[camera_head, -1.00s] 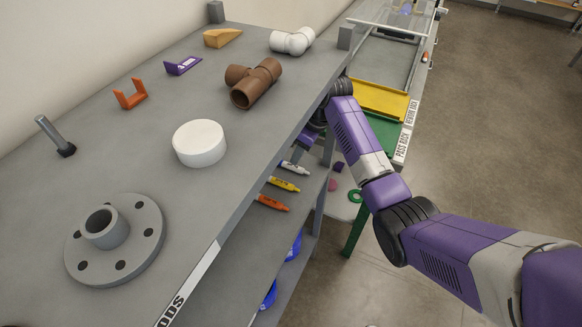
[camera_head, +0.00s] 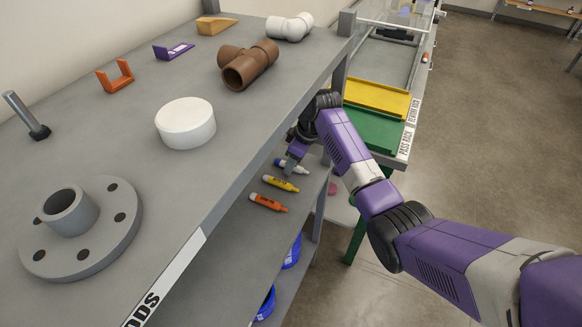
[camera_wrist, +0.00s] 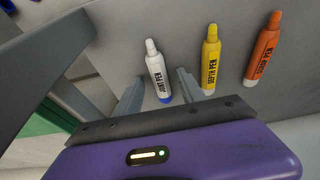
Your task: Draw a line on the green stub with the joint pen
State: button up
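The joint pen (camera_wrist: 157,72) is white with a blue end and lies on the lower shelf. In the head view the joint pen (camera_head: 292,166) is partly hidden by my gripper (camera_head: 288,158). In the wrist view my gripper (camera_wrist: 160,88) is open, with one finger on each side of the pen's blue end. I cannot tell whether a finger touches it. I cannot make out the green stub in either current view.
A yellow depth pen (camera_wrist: 210,58) and an orange scrap pen (camera_wrist: 264,50) lie to the right of the joint pen. The upper shelf (camera_head: 130,160) overhangs close to my arm. Yellow (camera_head: 378,98) and green (camera_head: 372,130) trays stand beyond.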

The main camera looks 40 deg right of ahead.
grip_shut()
jog(key=shift+r+p, duration=2.95)
jog(key=shift+r, duration=0.1)
